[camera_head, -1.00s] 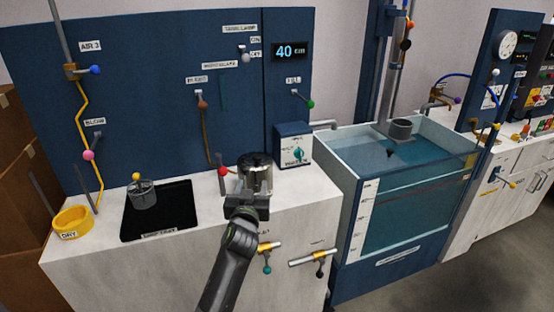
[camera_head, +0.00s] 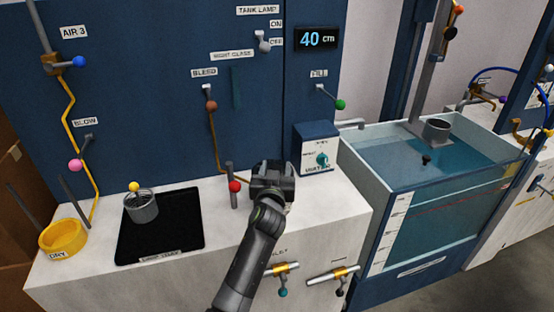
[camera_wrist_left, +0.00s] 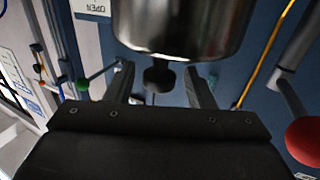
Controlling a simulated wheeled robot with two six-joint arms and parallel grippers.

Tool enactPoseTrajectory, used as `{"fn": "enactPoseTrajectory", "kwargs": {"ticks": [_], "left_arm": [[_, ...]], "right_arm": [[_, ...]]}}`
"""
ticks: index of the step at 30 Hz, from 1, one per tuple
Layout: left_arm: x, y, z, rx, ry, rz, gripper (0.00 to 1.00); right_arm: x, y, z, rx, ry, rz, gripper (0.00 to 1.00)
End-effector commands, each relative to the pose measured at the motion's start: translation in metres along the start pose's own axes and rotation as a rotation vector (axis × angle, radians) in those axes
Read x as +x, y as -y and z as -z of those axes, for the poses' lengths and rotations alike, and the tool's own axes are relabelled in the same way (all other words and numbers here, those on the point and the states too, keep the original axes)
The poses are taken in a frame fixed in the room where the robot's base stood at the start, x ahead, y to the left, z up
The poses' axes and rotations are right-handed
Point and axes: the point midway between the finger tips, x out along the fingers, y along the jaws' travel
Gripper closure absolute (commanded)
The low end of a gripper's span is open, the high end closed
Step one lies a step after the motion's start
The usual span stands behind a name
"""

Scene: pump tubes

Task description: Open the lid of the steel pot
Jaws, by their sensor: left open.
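The steel pot (camera_wrist_left: 180,25) is shiny, and it shows upside down at the top of the left wrist view. A dark round lid knob (camera_wrist_left: 158,78) sticks out from it, between the fingers of my left gripper (camera_wrist_left: 160,88). The fingers are apart with a gap on each side of the knob. In the head view my left gripper (camera_head: 273,167) is over the counter and hides the pot. My right gripper is not in view.
A red-knobbed post (camera_head: 234,187) stands just left of my gripper. A blue control box (camera_head: 317,150) stands to the right, beside the water tank (camera_head: 385,190). A clear cup (camera_head: 142,208) sits on the black tray (camera_head: 180,232). The blue panel (camera_head: 150,90) rises behind.

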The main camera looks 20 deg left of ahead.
Motion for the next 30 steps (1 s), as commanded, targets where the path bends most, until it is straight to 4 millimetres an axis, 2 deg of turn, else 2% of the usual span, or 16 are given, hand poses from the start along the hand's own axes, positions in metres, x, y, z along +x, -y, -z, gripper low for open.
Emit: {"fn": "enactPoseTrajectory", "kwargs": {"ticks": [12, 24, 30], "left_arm": [[-0.0002, -0.0007, -0.0001, -0.001, 0.000, 0.002, 0.51], [-0.0002, -0.0006, -0.0002, -0.001, 0.000, 0.002, 1.00], [0.0008, -0.0007, 0.0010, -0.002, 0.003, 0.002, 1.00]], "right_arm": [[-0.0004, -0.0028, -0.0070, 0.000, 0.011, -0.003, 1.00], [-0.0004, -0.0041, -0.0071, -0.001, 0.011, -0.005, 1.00], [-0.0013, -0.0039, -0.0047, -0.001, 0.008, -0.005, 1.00]]}}
